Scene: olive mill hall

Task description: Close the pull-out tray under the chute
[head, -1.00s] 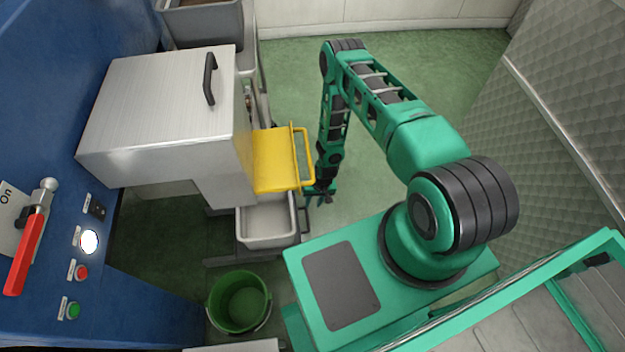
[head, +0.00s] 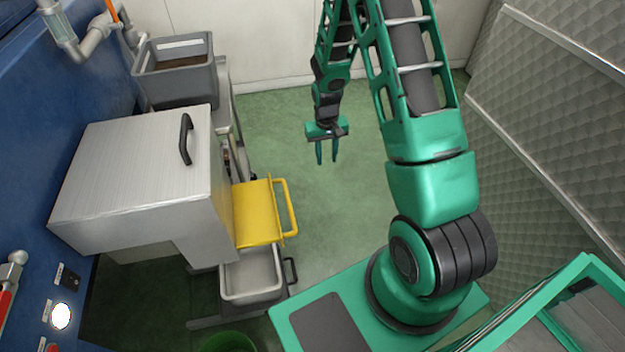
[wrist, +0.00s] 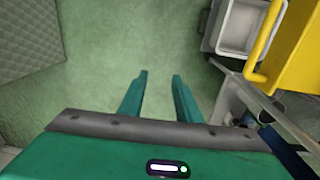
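The pull-out tray (head: 236,296) is a pale grey, shallow, empty tray with a black handle on its right side. It sticks out beneath the yellow chute (head: 256,215), which hides its back part. The tray also shows at the upper right of the wrist view (wrist: 236,38), beside the chute (wrist: 298,55). My gripper (head: 326,161) hangs over the green floor, behind and right of the chute, clear of both. Its two fingers are apart with nothing between them; the wrist view shows the same gap (wrist: 160,76).
A steel housing (head: 140,170) with a black handle stands left of the chute. A grey bin (head: 178,85) is behind it. A green bucket (head: 230,342) is in front of the tray. A quilted metal wall (head: 560,120) bounds the right. The floor between is clear.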

